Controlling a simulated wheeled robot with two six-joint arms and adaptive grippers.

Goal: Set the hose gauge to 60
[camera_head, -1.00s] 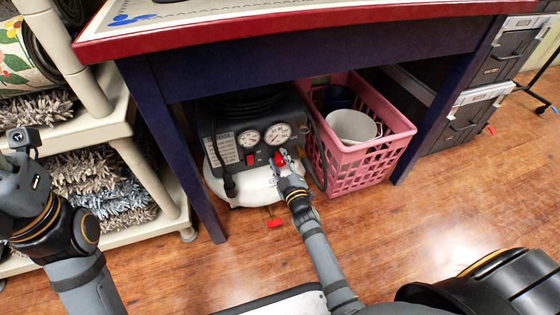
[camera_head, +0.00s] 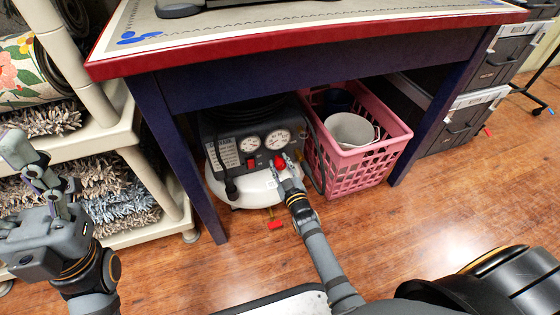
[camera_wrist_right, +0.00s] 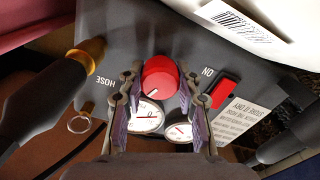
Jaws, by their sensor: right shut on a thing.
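The compressor (camera_head: 262,185) stands under the table with two round white gauges on its panel. I take the right gauge (camera_head: 277,139) as the hose gauge; in the right wrist view the larger gauge (camera_wrist_right: 148,116) is nearest the HOSE label. I cannot read its needle surely. My right gripper (camera_head: 281,165) is shut on the red knob (camera_wrist_right: 160,74), with one finger on each side of it. The knob shows between the fingertips (camera_wrist_right: 158,84) in the right wrist view. My left gripper (camera_head: 12,185) is open and empty at the left edge, partly cut off.
The table (camera_head: 310,52) overhangs the compressor, with a blue leg (camera_head: 185,165) to its left. A pink basket (camera_head: 357,165) with pails stands close on the right. A shelf (camera_head: 130,135) with rugs is at the left. A red switch (camera_wrist_right: 222,92) is beside the knob.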

